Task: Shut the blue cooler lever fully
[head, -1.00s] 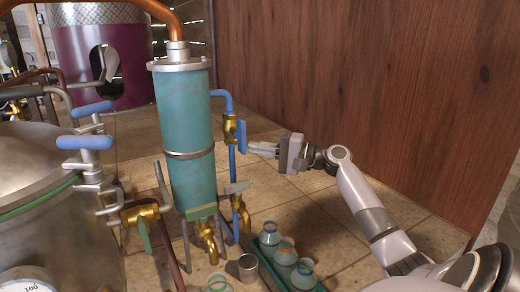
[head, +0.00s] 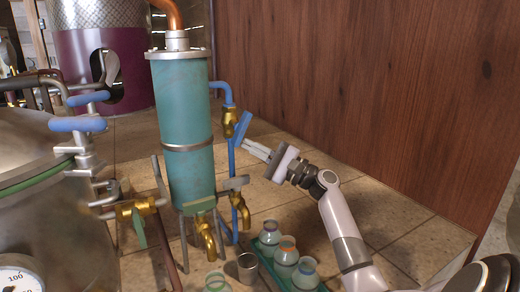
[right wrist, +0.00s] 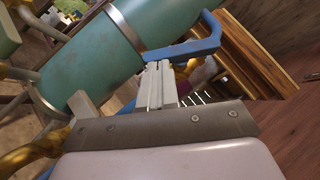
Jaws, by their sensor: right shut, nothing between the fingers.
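The blue cooler lever (head: 242,129) is on the brass valve (head: 229,120) at the right side of the teal cooler (head: 187,118). It slants, its upper end leaning right. My right gripper (head: 248,146) is shut and empty, its fingertips at the lever's lower right side. In the right wrist view, the shut fingers (right wrist: 158,68) point at a blue bar right at their tips. I cannot tell there where lever and blue pipe part, nor whether the tips touch. My left gripper is not in view.
Another brass tap (head: 240,208) sits lower on the blue pipe. Glass jars (head: 286,257) stand in a green rack below my right arm. A metal still (head: 40,190) with blue-handled valves is at the left. A wooden wall (head: 370,90) stands behind; floor between is clear.

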